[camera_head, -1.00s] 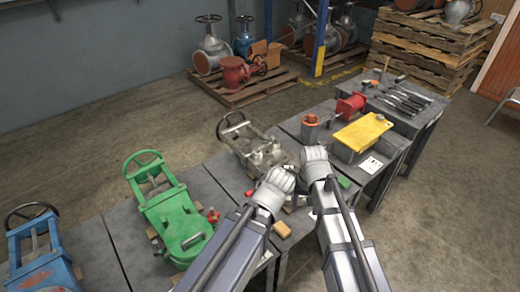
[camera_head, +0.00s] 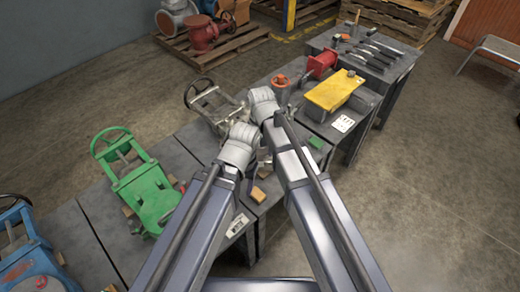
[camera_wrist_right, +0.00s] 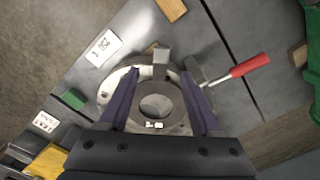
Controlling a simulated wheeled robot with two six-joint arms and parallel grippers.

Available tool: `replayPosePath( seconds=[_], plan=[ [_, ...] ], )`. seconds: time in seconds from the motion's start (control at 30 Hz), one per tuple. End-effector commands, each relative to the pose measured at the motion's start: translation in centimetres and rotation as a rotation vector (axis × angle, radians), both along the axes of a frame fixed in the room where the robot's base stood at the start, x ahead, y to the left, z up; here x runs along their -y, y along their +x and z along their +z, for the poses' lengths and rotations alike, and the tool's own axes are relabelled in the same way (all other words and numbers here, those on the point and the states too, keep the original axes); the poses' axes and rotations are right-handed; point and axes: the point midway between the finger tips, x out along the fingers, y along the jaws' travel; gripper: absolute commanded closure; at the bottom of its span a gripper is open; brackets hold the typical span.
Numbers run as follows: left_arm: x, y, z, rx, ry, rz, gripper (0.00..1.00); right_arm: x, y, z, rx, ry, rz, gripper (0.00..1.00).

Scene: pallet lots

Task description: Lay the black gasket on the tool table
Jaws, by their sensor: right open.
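In the right wrist view my right gripper (camera_wrist_right: 160,76) is open, its two dark fingers on either side of a dark grey ring, which looks like the black gasket (camera_wrist_right: 172,94). The ring lies over a paler round metal flange (camera_wrist_right: 104,93); whether the fingers touch it I cannot tell. In the head view my wrists hide the ring and most of the right gripper. My left arm's wrist is beside the right one; its fingers are not clear. The tool table (camera_head: 326,41) stands at the back right with several dark tools on it.
A yellow-topped block (camera_head: 333,90), a red part (camera_head: 321,64) and an orange-topped cup (camera_head: 281,88) stand before the tool table. A green valve (camera_head: 148,194) is at left. A red-handled lever (camera_wrist_right: 250,66) sticks out beside the flange.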

Motion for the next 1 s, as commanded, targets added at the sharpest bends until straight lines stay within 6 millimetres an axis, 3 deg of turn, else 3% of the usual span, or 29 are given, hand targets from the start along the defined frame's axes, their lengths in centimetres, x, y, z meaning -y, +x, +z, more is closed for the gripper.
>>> replayPosePath(
  seconds=[0.17,0.53,0.83,1.0],
  plan=[
    [0.0,0.0,-0.7,0.000,0.000,0.001,0.40,0.0,0.0,-0.7,0.000,0.000,0.000,0.35],
    [0.0,0.0,-5.0,0.000,0.000,0.000,0.40,-0.1,-0.2,-5.0,0.000,0.000,0.000,0.35],
    [0.0,0.0,-5.0,0.000,0.000,0.000,0.40,-0.1,-0.2,-5.1,0.000,0.000,0.000,0.35],
    [0.0,0.0,-5.0,0.000,0.000,0.000,0.40,-0.1,-0.2,-5.0,0.000,0.000,0.000,0.52]
  ],
)
